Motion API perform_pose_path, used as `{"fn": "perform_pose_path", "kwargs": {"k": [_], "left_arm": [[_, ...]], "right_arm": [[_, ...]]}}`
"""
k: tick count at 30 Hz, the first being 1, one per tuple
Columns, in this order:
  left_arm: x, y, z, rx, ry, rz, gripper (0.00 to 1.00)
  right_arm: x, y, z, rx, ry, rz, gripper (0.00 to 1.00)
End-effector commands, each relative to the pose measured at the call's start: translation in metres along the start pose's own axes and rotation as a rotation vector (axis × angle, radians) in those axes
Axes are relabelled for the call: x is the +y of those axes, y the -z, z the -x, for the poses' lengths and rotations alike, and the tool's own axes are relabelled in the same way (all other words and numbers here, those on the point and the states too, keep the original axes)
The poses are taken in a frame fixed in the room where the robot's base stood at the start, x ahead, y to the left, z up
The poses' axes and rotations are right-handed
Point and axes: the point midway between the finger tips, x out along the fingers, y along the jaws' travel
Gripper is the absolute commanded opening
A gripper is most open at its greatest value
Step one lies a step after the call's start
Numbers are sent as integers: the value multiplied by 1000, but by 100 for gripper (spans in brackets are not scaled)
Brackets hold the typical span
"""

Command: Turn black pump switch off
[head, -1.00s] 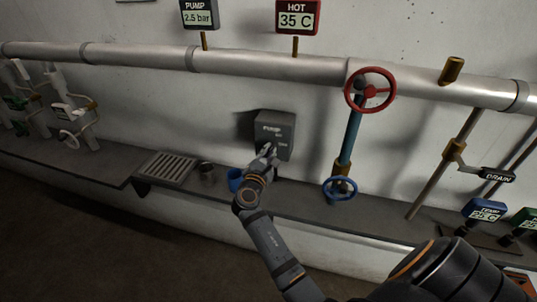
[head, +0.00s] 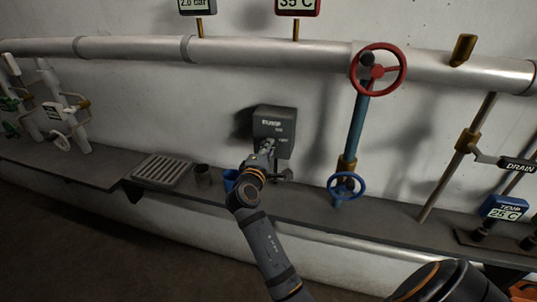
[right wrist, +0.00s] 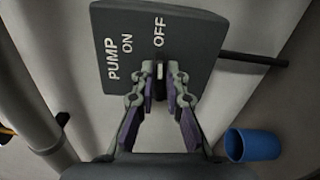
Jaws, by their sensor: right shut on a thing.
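The dark grey pump switch box (head: 273,122) is on the wall below the long pipe. In the right wrist view the box (right wrist: 185,45) shows sideways lettering PUMP, ON and OFF. My right gripper (head: 266,148) is at the front of the box. In the right wrist view its fingers (right wrist: 159,74) are closed together on the small switch lever (right wrist: 160,68), just beside the OFF label. The fingers hide most of the lever, so its exact tilt is hard to tell. My left gripper is not in view.
A red handwheel (head: 378,69) and a blue handwheel (head: 346,186) are to the right of the box.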

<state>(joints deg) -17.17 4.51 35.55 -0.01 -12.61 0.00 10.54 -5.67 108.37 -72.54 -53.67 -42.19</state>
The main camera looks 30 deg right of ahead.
Motion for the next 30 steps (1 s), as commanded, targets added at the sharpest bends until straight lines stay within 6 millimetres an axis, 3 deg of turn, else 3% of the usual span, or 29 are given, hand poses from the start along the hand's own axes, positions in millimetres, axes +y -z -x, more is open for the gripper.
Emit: {"fn": "perform_pose_path", "kwargs": {"k": [6,24,25,30], "left_arm": [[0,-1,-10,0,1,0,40],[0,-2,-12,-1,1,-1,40],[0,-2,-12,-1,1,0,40],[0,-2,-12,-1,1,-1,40]], "right_arm": [[-2,0,0,0,1,-79,0],[0,0,0,0,1,-113,0],[0,0,0,0,1,-113,16],[0,0,0,0,1,-112,35]]}}
